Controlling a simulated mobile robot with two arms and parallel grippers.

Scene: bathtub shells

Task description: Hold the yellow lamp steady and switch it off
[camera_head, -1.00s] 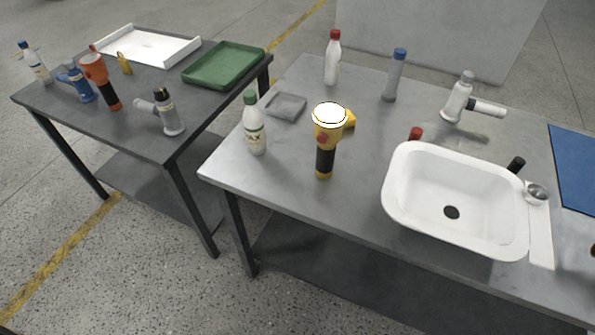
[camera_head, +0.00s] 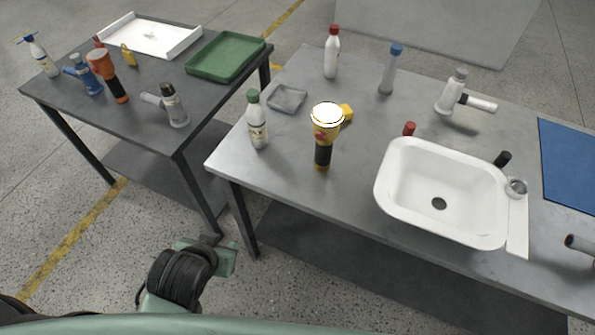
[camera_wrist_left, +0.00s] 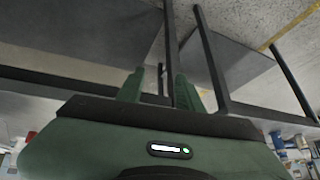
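The yellow lamp (camera_head: 326,134) stands upright on the grey metal table (camera_head: 290,150), left of the sink. It has a black grip, a yellow base, a small red spot on its front and a yellow part jutting to the right. Its round top is bright white, as if lit. My left gripper (camera_head: 223,256) is in front of and below the table's front edge, well apart from the lamp. In the left wrist view its two green fingers (camera_wrist_left: 158,88) are spread with nothing between them. The lamp is not clear in that view. My right gripper is not in view.
A white bottle with a green cap (camera_head: 257,122) stands left of the lamp, near a grey dish (camera_head: 287,97). A white sink (camera_head: 388,205) stands to the right. Further back are a red-capped bottle (camera_head: 331,55) and a blue-capped tube (camera_head: 390,72). A second table (camera_head: 85,115) is at left.

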